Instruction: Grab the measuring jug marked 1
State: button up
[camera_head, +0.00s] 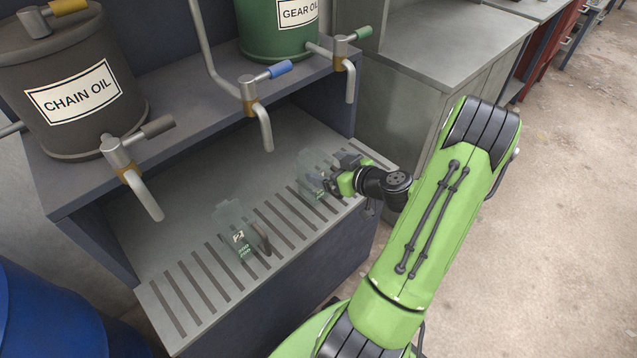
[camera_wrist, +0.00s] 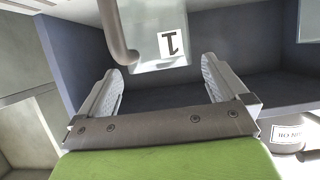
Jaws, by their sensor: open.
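The clear measuring jug marked 1 (camera_wrist: 150,50) shows at the top middle of the wrist view, its white label with a black 1 upside down there. A curved grey bar, seemingly its handle, is at its left side. In the head view this jug (camera_head: 309,168) stands on the slotted drip shelf, partly hidden by my gripper. My gripper (camera_head: 330,182) is beside it, at its right. In the wrist view my gripper (camera_wrist: 163,78) is open, with the jug in line with the gap, around or just beyond the fingertips; I cannot tell if they touch.
A second clear jug, marked 2 (camera_head: 238,232), stands to the left on the same drip shelf (camera_head: 180,262). Spouts hang above from the blue-handled tap (camera_head: 262,125) and the green-handled tap (camera_head: 350,80). The chain oil drum (camera_head: 70,60) and gear oil drum (camera_head: 262,40) sit on the upper shelf.

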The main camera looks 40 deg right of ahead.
aim_at(306, 159)
jog(key=x, duration=0.5)
jog(key=shift+r, duration=0.15)
jog(key=c, duration=1.2)
jog(key=shift+c, duration=0.5)
jog(key=shift+r, duration=0.2)
